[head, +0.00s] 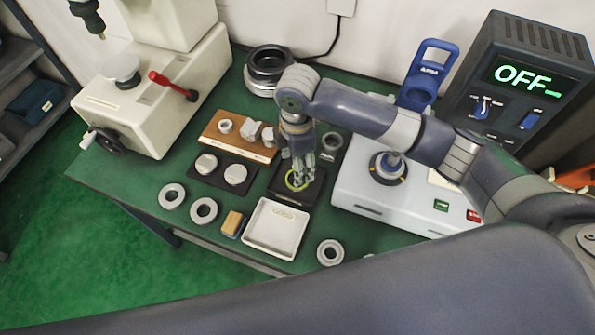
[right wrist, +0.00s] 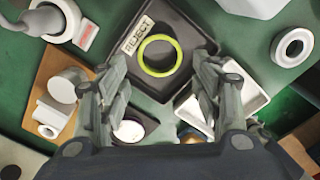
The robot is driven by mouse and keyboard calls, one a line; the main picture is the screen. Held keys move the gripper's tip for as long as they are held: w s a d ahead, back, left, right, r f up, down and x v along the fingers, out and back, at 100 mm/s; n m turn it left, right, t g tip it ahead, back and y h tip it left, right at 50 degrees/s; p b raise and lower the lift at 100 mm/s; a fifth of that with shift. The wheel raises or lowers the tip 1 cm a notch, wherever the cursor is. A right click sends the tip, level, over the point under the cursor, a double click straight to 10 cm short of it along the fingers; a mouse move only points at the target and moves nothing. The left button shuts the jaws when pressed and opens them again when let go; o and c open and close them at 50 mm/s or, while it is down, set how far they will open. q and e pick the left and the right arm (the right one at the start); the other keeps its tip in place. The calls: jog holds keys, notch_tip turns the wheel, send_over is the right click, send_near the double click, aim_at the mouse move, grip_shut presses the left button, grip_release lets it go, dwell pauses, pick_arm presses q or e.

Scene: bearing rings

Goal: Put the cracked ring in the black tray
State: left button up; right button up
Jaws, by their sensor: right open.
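The black tray (head: 310,195) lies near the middle of the table and carries a "REJECT" label in the right wrist view (right wrist: 196,28). A bright yellow-green ring (right wrist: 145,56) lies flat inside it, beside the label. The ring also shows in the head view (head: 291,185), partly hidden by fingers. No crack can be made out on it. My right gripper (head: 299,180) is just above the tray, pointing down. In the right wrist view its fingers (right wrist: 160,66) are spread apart on either side of the ring, with nothing held. My left gripper is in neither view.
A white tray (head: 277,247) stands in front of the black tray. Grey rings (head: 172,196) (head: 204,210) (head: 330,252) lie along the front. A wooden block (head: 215,131) with metal parts is behind left. A white-and-blue machine (head: 345,190) stands right, a white press (head: 150,140) left.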

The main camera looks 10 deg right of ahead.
notch_tip(320, 180, up, 6)
jog(key=shift+b, duration=0.3)
jog(key=shift+s, duration=0.15)
dwell(0.3)
